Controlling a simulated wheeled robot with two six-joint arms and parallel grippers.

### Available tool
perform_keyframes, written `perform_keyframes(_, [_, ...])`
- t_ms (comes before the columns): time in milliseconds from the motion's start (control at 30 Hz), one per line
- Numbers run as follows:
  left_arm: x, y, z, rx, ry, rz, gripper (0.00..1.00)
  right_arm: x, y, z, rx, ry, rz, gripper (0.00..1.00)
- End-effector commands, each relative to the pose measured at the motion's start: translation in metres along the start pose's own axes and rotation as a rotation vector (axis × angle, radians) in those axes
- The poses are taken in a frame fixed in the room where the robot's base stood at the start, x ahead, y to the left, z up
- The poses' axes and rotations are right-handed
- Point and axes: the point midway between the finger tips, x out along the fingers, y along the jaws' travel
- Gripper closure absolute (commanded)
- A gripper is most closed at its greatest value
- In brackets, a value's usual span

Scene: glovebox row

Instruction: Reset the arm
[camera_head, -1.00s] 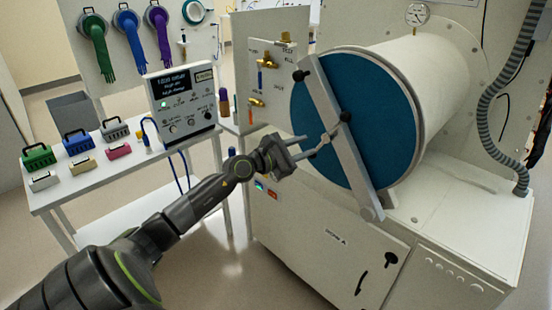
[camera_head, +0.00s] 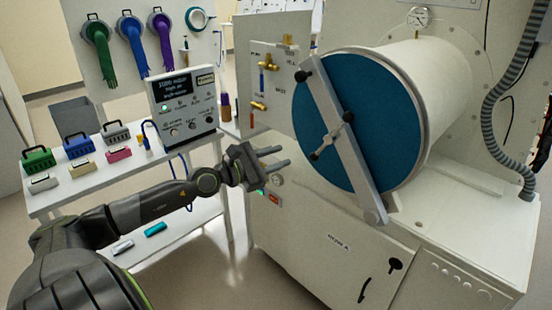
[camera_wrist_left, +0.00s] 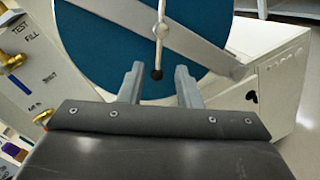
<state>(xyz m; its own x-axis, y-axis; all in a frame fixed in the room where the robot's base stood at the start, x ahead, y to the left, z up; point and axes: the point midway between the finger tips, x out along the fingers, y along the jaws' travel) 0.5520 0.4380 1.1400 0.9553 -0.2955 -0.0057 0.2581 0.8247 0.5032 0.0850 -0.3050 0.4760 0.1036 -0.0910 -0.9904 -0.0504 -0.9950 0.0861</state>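My left arm comes in from the left in the head view. Its gripper (camera_head: 281,158) is open and empty, in front of the glovebox's white cabinet and left of the round blue door (camera_head: 343,178). A grey bar (camera_head: 335,130) crosses the door, with a small black-knobbed handle (camera_head: 330,138) at its middle. In the left wrist view the two fingers (camera_wrist_left: 160,85) stand apart, with the handle's black knob (camera_wrist_left: 157,75) seen between and beyond them. A gap shows between the fingers and the door in the head view. My right gripper is not in view.
A white bench (camera_head: 88,190) at the left holds a display box (camera_head: 185,103) and several small coloured cases. A valve panel (camera_head: 268,85) stands just behind the left gripper. A ribbed hose (camera_head: 490,110) hangs at the right. Open floor shows between bench and cabinet.

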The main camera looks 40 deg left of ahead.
Motion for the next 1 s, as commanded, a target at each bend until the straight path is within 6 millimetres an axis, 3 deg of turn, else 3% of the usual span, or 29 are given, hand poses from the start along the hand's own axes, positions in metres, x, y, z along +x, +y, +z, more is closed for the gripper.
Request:
perform_keyframes(667, [0.0,0.001,-0.005,-0.024,0.006,0.008,0.69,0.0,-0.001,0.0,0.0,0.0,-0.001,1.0])
perform_keyframes(767, [-0.004,0.004,-0.034,-0.166,0.036,0.05,0.69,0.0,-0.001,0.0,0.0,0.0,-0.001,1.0])
perform_keyframes(833, [-0.01,0.005,-0.07,-0.35,0.071,0.11,0.69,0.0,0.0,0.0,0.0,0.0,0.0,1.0])
perform_keyframes(1000, [-0.044,-0.012,-0.19,-0.932,0.164,0.339,0.69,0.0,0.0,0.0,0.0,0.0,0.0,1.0])
